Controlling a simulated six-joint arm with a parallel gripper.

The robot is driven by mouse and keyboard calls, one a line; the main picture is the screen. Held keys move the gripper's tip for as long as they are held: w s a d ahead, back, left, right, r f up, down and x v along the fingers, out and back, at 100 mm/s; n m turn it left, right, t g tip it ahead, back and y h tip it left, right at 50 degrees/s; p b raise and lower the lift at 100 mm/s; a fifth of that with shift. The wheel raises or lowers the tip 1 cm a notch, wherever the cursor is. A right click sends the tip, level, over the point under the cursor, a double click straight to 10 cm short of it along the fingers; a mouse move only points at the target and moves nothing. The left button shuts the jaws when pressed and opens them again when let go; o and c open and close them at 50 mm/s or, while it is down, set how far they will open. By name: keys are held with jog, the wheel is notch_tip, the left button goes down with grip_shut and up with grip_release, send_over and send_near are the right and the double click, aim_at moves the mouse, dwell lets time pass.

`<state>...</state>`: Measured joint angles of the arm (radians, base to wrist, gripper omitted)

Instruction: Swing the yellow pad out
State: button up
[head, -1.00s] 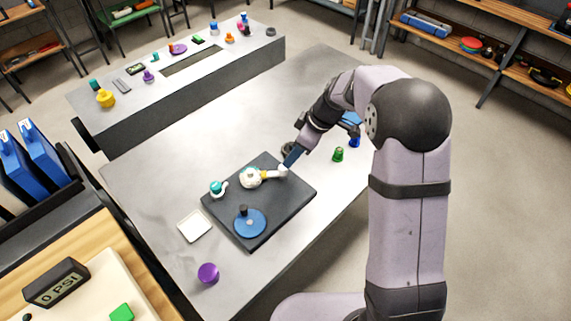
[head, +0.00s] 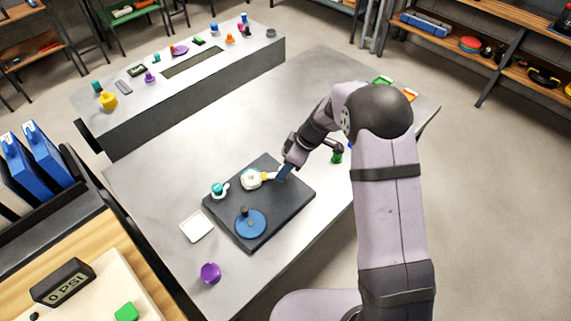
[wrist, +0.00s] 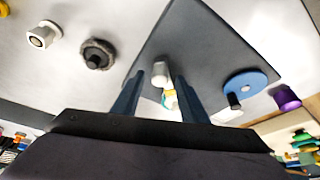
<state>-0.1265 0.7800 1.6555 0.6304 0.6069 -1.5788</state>
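A dark board (head: 285,205) lies on the grey table. On it stands a white round hub (head: 251,179) with a teal centre, and the small yellow pad (head: 266,176) sticks out to its right. Just beyond the pad's outer end is my gripper (head: 281,174), covering the whitish post there in the head view. In the wrist view my gripper (wrist: 157,76) is open. The whitish post (wrist: 160,70) shows between its two fingers, with the yellow pad (wrist: 169,99) partly hidden below it. I cannot tell whether a finger touches the post.
On the board are a blue disc (head: 251,224) with a dark knob and a teal-topped white piece (head: 218,190). A green piece (head: 337,158) stands right of my gripper.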

jog(key=shift+a+f, duration=0.1)
jog(key=shift+f, duration=0.1)
grip_shut()
